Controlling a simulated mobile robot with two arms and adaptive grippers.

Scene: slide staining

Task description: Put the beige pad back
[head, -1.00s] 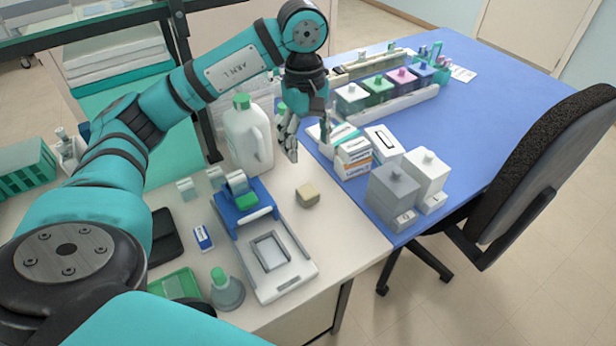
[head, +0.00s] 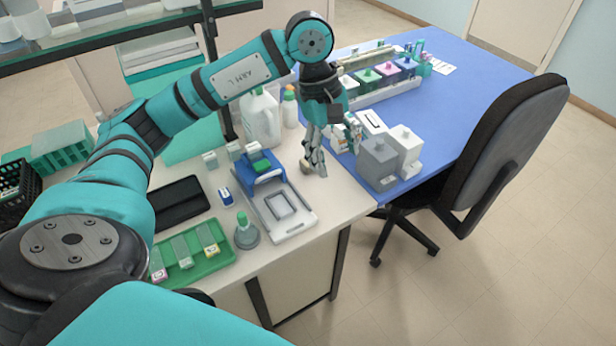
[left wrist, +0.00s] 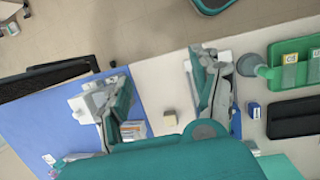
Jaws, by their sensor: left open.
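The beige pad (head: 305,167) is a small block on the white bench, right of the white and blue device (head: 280,207). The gripper partly hides it in the head view. My left gripper (head: 337,158) is open, pointing down above the bench beside the pad. In the left wrist view the pad (left wrist: 170,117) lies on the bench between the two spread fingers (left wrist: 160,85), apart from both and nearer the right one. Nothing is held. My right gripper is not in view.
Grey and white containers (head: 378,162) stand on the blue table right of the gripper. A white jug (head: 260,118) stands behind. A green tray (head: 190,258) with slides, a flask (head: 246,234) and a black case (head: 180,203) lie to the left. The bench edge is close in front.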

